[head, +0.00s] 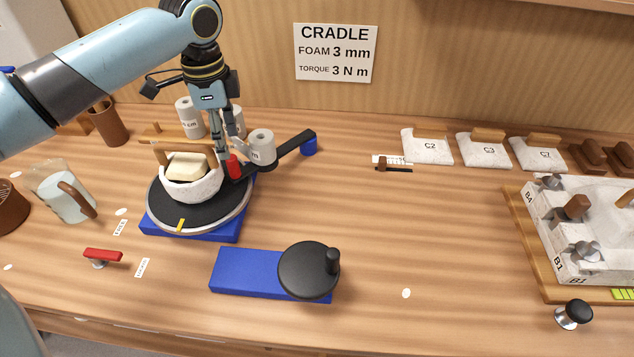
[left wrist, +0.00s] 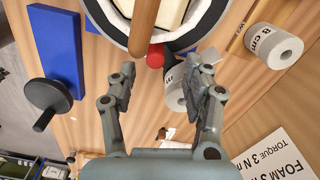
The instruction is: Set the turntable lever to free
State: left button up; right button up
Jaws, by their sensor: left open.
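The turntable (head: 235,210) is a dark disc on a blue base, left of centre in the head view. A red-handled lever (head: 103,254) stands on the bench left of it, with small labels (head: 120,227) and (head: 142,267) nearby. Its handle lies roughly sideways, right end towards the lower label; the lettering is hard to read. My left gripper (head: 232,147) is open and empty above the turntable's back right edge, far from the lever. In the left wrist view its open fingers (left wrist: 162,72) flank a red cylinder (left wrist: 155,55). My right gripper is not in view.
A white cradle (head: 192,190) holding a pale block sits on the turntable. Paper rolls (head: 262,147) and a black arm (head: 292,146) stand behind. A jug (head: 65,192) is at left. A black crank (head: 308,270) stands in front; bench between lever and crank is mostly clear.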

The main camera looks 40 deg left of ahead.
aim_at(98, 256)
jog(key=k+l, duration=0.1)
jog(key=l, duration=1)
jog(key=k+l, duration=0.15)
jog(key=l, duration=0.4)
jog(key=k+l, duration=0.1)
jog(key=l, duration=0.45)
